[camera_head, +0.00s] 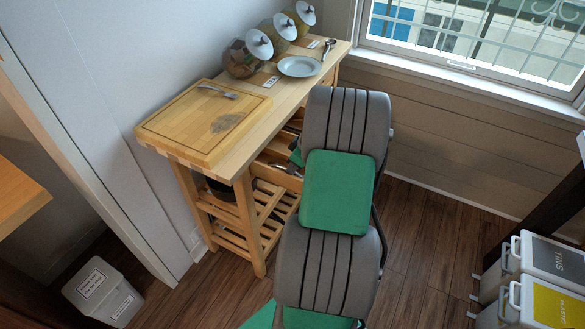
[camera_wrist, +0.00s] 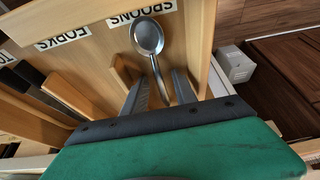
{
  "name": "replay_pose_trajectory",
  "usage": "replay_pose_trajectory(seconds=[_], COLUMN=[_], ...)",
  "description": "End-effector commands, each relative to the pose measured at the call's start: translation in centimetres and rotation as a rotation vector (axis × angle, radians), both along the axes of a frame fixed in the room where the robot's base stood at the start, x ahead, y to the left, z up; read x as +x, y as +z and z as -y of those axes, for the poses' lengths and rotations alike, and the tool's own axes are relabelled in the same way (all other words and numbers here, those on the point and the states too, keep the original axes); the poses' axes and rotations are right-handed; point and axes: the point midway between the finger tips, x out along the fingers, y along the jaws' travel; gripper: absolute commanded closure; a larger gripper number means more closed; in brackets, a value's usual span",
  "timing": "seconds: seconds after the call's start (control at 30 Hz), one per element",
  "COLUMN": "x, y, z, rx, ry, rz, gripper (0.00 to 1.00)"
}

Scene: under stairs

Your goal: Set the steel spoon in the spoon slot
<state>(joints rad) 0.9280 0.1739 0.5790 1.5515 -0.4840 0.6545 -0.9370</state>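The steel spoon (camera_wrist: 148,37) is in the wrist view with its bowl just below the SPOONS label (camera_wrist: 141,12). Its handle runs back between the two fingers of my gripper (camera_wrist: 157,90), and its end is hidden there. The fingers stand apart, with gaps visible beside the handle. The spoon is over or in the SPOONS compartment of the wooden drawer; I cannot tell whether it rests on the bottom. In the head view the drawer (camera_head: 268,178) is pulled out, and my arm hides much of it.
A FORKS label (camera_wrist: 62,40) marks the compartment at left. On the worktop are a cutting board (camera_head: 172,126) with a fork (camera_head: 217,90), a plate (camera_head: 299,67), another spoon (camera_head: 328,48) and jars (camera_head: 240,58). Bins (camera_head: 545,262) stand at right.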

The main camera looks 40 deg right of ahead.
Motion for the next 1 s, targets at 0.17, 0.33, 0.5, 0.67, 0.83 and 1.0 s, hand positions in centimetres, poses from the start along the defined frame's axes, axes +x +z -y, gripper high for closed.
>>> replay_pose_trajectory(seconds=[0.17, 0.33, 0.5, 0.67, 0.83, 1.0], x=[0.0, -0.8, -2.4, -3.8, -4.4, -3.2], y=[0.3, 2.5, 6.6, 9.9, 11.4, 12.2], z=[0.0, 0.4, 1.0, 1.4, 1.6, -1.0], rx=[0.0, -0.003, -0.005, -0.002, 0.0, 0.0], ry=[0.0, -0.002, -0.002, -0.001, 0.0, -0.006], rz=[0.0, 0.003, 0.003, 0.002, 0.0, -0.016], gripper=[0.67, 0.67, 0.67, 0.67, 0.67, 0.67])
